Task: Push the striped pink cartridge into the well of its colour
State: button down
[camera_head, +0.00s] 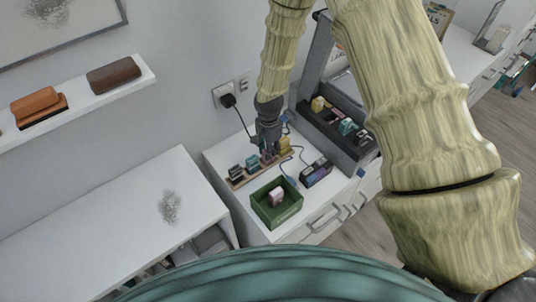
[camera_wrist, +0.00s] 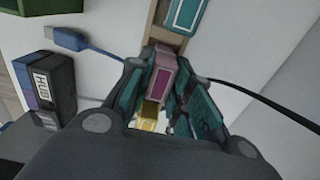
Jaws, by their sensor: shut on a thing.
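My gripper (camera_head: 267,150) is low over a wooden rack (camera_head: 238,184) on the white desk, its fingers pointing down. In the wrist view my gripper (camera_wrist: 163,88) is shut on a pink cartridge (camera_wrist: 162,80), with a finger on each side. The cartridge is at the wooden rack (camera_wrist: 160,35); I cannot tell whether it is seated or lifted. Stripes on it are not clear. A teal cartridge (camera_wrist: 186,14) and a yellow cartridge (camera_wrist: 150,113) are in line with it. The dark cartridge bay (camera_head: 335,134) to the right holds several coloured blocks.
A green bin (camera_head: 288,216) with a pale pink block (camera_head: 277,197) stands in front of the rack. A dark purple hub box (camera_head: 316,173) lies to the right. A blue plug (camera_wrist: 68,38) and cables lie near the rack. A wall socket (camera_head: 226,92) is behind.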

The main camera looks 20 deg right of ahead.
notch_tip(320, 180, up, 10)
jog(key=shift+f+b, duration=0.15)
jog(key=shift+b, duration=1)
jog(key=shift+a, duration=0.1)
